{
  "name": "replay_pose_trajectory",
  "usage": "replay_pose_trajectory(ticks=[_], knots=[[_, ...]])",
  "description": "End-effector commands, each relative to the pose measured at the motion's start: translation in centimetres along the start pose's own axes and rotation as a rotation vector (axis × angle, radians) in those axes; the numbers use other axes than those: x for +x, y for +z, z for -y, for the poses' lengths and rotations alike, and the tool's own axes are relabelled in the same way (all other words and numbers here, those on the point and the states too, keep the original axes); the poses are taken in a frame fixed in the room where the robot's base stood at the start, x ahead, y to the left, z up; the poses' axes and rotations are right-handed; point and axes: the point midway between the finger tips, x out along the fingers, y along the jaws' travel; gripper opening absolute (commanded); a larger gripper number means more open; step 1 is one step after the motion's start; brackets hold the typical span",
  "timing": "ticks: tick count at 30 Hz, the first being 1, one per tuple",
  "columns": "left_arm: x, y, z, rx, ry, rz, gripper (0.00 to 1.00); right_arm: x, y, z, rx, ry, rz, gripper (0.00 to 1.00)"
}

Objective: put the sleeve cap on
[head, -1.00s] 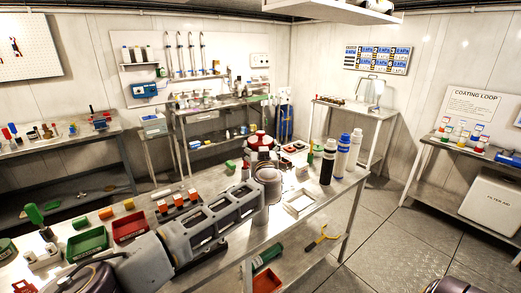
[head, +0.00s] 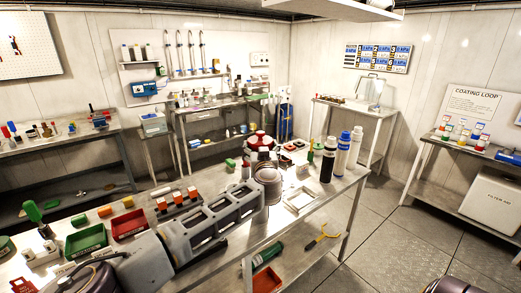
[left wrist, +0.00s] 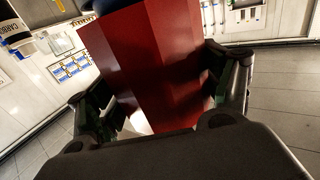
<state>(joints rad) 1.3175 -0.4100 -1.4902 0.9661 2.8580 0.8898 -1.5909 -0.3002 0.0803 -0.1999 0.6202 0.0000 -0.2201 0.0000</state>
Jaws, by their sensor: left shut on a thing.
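In the left wrist view a large red block-like thing with flat facets (left wrist: 160,50) stands between the two dark fingers of my left gripper (left wrist: 158,85), which is shut on it. A dark blue piece shows at its top edge. I cannot tell for sure whether this is the sleeve cap. The fingers are hidden there by my wrist. Whether the red thing touches anything below is hidden. My right gripper is not in view.

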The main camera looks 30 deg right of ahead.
Motion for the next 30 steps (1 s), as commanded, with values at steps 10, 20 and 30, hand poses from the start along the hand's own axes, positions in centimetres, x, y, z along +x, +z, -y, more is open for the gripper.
replay_pose_trajectory(ticks=[10,20,30], knots=[[0.0,0.6,0.0,0.0,0.0,0.0,0.53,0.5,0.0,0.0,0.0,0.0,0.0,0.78],[0.0,1.1,0.0,0.0,0.0,0.0,0.53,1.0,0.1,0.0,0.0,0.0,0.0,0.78],[0.0,1.6,0.0,0.0,0.0,0.0,0.53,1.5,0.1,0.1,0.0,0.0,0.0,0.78]])
